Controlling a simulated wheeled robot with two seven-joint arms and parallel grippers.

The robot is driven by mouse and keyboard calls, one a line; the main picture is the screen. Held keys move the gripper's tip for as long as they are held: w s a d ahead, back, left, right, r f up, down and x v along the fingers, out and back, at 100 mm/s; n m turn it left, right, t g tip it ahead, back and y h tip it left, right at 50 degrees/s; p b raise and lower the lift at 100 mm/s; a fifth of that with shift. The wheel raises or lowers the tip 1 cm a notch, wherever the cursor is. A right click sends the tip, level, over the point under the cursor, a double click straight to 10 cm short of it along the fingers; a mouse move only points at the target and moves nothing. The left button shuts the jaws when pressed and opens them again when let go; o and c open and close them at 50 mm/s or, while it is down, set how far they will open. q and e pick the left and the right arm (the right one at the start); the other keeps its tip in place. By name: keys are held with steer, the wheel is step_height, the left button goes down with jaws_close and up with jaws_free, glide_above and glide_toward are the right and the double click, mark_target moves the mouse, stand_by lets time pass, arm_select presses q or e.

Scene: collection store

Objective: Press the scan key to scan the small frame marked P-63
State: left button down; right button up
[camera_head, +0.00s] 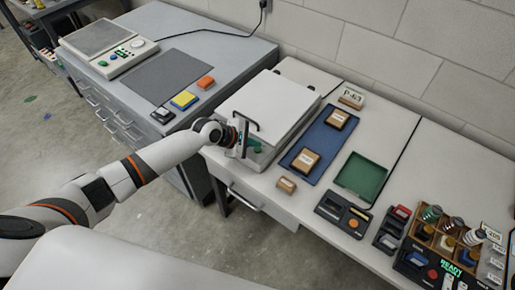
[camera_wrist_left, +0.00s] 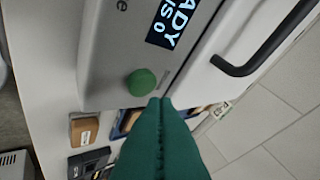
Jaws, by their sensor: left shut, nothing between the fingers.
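The scanner (camera_head: 268,103) is a white box with its lid down, on the light bench. In the left wrist view its front panel (camera_wrist_left: 105,60) carries a round green key (camera_wrist_left: 141,82) and a display (camera_wrist_left: 172,22) partly reading "ADY". My left gripper (camera_head: 254,147) is at the scanner's front edge. Its green fingers (camera_wrist_left: 160,103) are shut and empty, with the tips close to the green key; I cannot tell whether they touch it. A card marked P-63 (camera_head: 352,97) stands behind the blue tray (camera_head: 322,143). Any frame inside the scanner is hidden. My right gripper is out of view.
The tray holds two brown blocks with labels (camera_head: 305,160). Another small block (camera_head: 286,184) lies at the bench front. A green tray (camera_head: 361,177), a black device (camera_head: 343,213) and a rack of spools (camera_head: 445,230) stand to the right. A black lid handle (camera_wrist_left: 262,45) juts near my gripper.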

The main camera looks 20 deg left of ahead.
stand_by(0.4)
arm_select(q)
steer(key=shift+f, duration=0.45)
